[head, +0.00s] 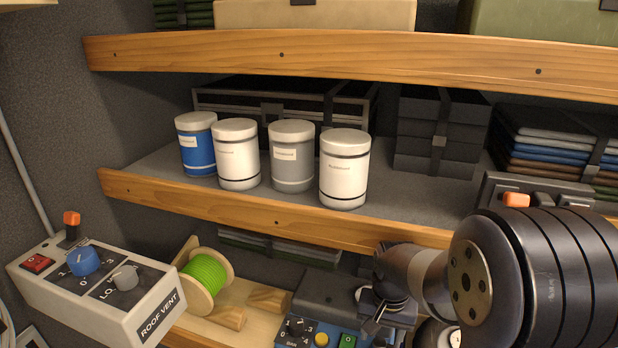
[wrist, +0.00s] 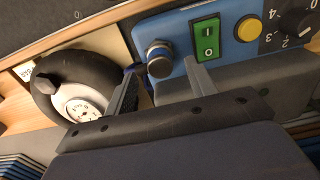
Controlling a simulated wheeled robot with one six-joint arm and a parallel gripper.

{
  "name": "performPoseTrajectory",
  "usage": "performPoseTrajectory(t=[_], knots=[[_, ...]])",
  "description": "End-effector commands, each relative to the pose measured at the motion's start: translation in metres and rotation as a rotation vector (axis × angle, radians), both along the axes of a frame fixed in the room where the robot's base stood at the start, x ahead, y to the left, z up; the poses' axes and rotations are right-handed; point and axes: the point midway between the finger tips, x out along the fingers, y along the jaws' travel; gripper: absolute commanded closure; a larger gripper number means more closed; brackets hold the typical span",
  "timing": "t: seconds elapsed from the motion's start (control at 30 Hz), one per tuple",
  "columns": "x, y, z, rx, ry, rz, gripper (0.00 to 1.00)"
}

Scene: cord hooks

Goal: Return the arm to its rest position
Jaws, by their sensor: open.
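My gripper (head: 377,312) is low at the right of centre in the head view, at the end of my dark arm. It is above or beside a blue control panel (head: 325,338); the exact gap is hard to tell. In the wrist view my gripper (wrist: 160,88) shows two grey fingers spread apart, with nothing seen held between them. My arm covers the lower right of the head view.
Several canisters, including a blue one (head: 197,146), stand on the middle shelf (head: 275,222). A roof vent box (head: 100,290) is at lower left. A green cord spool (head: 207,276) sits beside it. A round black-and-white gauge (wrist: 80,95) is left of the fingers.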

Motion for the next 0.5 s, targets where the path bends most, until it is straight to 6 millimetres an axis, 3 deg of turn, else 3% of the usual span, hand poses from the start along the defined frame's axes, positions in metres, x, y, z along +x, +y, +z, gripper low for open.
performPoseTrajectory(t=[0.03,0.23,0.5], knots=[[0.000,0.000,0.012,0.000,0.000,0.000,0.47],[0.000,0.000,0.034,0.000,-0.001,0.000,0.47],[0.000,0.007,0.035,0.000,0.000,0.018,0.47]])
